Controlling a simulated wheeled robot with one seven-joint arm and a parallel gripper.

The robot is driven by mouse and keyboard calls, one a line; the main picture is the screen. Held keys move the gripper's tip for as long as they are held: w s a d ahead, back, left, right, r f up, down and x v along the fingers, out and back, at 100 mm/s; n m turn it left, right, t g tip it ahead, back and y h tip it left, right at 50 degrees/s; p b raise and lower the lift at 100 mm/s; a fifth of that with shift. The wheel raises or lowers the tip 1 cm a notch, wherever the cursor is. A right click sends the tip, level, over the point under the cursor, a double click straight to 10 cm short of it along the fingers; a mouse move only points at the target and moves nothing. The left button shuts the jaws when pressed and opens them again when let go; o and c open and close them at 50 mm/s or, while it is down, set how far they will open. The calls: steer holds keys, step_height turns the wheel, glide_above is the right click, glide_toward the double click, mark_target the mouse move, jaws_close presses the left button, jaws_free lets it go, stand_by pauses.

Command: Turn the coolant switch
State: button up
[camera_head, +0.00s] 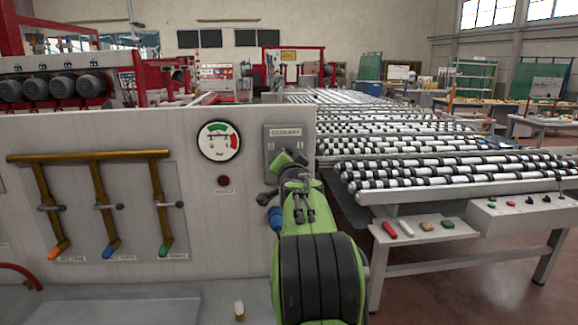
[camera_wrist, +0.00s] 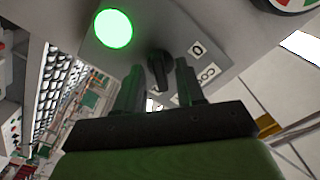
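The grey coolant panel (camera_head: 287,132) is on the front of the white machine in the head view, its lower part hidden by my green and black arm. In the wrist view the panel (camera_wrist: 222,62) carries a black coolant switch (camera_wrist: 159,70), a glowing green lamp (camera_wrist: 113,29) and white labels, one reading 0. My gripper (camera_wrist: 159,91) is open, its two dark fingers apart and pointing at the panel. The switch shows between the fingertips; I cannot tell whether they touch it. The switch is hidden in the head view.
A round gauge (camera_head: 219,141) and a dark red button (camera_head: 223,181) are left of the panel. Brass pipes (camera_head: 100,156) with valve handles are further left. A roller conveyor (camera_head: 430,165) and a control box (camera_head: 530,207) stand to the right. A small bottle (camera_head: 239,311) is below.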

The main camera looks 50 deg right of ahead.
steer(key=b+v, duration=0.2)
steer(key=v, duration=1.3)
steer(key=shift+b, duration=0.35)
steer(key=shift+s+a, duration=0.1)
steer(key=s+a+f+n+g+y, duration=0.1)
steer(key=a+f+n+y, duration=0.2)
steer(key=a, duration=0.4)
steer(key=s+a+f+n+g+y+p, duration=0.1)
steer(key=s+a+f+n+y, duration=0.2)
steer(key=a, duration=0.4)
steer(key=a+f+n+g+y, duration=0.1)
steer(key=a+f+n+y, duration=0.25)
steer(key=a, duration=0.35)
steer(key=s+a+f+n+g+y, duration=0.1)
steer(key=s+a+f+n+g, duration=0.1)
steer(key=s, duration=0.5)
steer(key=s+a+f+n+g+y+p, duration=0.1)
steer(key=s+a+f+n+g, duration=0.2)
steer(key=s+a+f, duration=0.3)
step_height(320, 180, down, 2)
steer(key=shift+s+a+f+n, duration=0.1)
steer(key=shift+s+a+n, duration=0.25)
steer(key=shift+a+n, duration=0.45)
